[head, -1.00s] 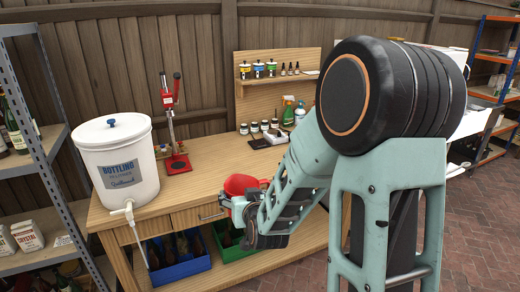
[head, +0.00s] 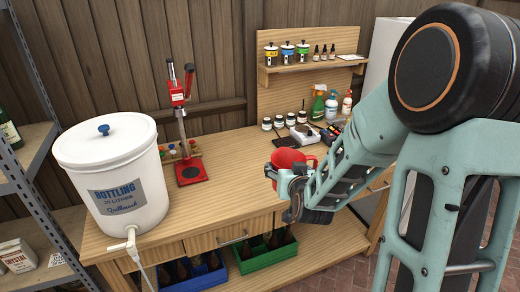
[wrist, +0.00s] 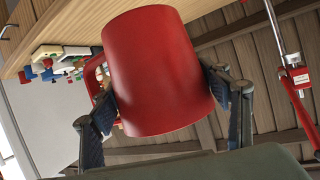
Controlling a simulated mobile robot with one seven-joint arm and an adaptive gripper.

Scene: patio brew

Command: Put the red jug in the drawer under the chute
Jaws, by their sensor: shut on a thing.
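The red jug (head: 292,158) is in my gripper (head: 287,180), above the front part of the wooden workbench. In the wrist view the red jug (wrist: 158,65) fills the middle, with my gripper's fingers (wrist: 162,98) against its two sides; its handle is partly hidden at the left. In the head view my gripper and arm cover the jug's lower part. A bench drawer (head: 229,234) with a metal handle is shut below the front edge, left of my gripper. Another drawer front shows further left. I cannot make out a chute.
A white bottling bucket (head: 112,182) with a tap stands at the bench's left end. A red bottle capper (head: 187,135) stands behind it. Small jars, a scale (head: 305,134) and spray bottles stand at the back. Blue and green crates (head: 265,255) sit below. The bench's middle is clear.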

